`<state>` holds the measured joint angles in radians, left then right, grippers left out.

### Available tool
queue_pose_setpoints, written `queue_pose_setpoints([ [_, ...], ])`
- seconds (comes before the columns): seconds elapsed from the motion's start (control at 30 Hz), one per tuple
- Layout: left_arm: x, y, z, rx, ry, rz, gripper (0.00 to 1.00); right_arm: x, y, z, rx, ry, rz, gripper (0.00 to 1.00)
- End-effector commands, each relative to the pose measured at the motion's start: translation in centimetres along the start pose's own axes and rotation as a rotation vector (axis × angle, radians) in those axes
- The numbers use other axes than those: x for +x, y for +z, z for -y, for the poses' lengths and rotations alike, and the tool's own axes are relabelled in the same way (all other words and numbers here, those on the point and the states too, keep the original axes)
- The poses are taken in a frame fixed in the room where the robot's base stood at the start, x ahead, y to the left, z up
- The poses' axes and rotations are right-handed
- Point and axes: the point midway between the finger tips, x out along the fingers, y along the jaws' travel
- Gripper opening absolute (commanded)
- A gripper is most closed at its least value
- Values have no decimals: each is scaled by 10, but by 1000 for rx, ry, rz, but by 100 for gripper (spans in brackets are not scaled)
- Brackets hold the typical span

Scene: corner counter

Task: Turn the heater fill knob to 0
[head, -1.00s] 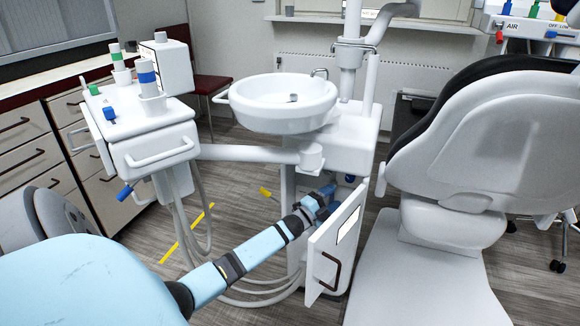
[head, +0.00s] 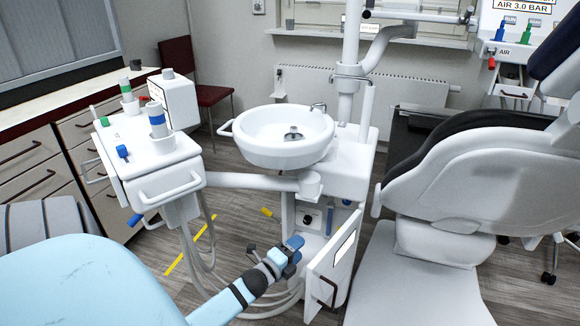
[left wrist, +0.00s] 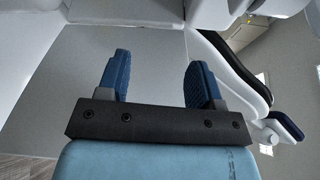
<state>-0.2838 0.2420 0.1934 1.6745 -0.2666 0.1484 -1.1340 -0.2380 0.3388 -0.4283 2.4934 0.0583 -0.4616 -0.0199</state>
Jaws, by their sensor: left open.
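The lower cabinet of the dental unit stands open below the basin. Inside it a small dark knob (head: 307,219) shows on a pale panel, with a blue part (head: 330,220) to its right. I cannot tell whether this knob is the heater fill knob, nor read any marks or its setting. My left gripper (head: 292,249) has blue fingers and is in front of the cabinet opening, lower than the knob and apart from it. In the left wrist view the gripper (left wrist: 157,72) is open and empty, facing a plain grey surface. My right gripper is not in view.
The open cabinet door (head: 325,280) stands to the right of my left gripper. Hoses (head: 207,250) hang to its left. The basin (head: 280,140) and the instrument tray unit (head: 165,182) are above. The pale chair (head: 425,275) is close on the right.

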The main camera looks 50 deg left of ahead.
Motion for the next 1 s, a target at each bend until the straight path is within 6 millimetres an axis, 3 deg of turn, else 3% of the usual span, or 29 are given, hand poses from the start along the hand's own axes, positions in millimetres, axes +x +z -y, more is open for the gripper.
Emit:
queue_pose_setpoints([
  [0.23, -19, 3, 7, 45, 29, 22, 60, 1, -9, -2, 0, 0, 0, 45],
  [1.0, -20, 3, 7, 47, 31, 23, 60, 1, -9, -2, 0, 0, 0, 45],
])
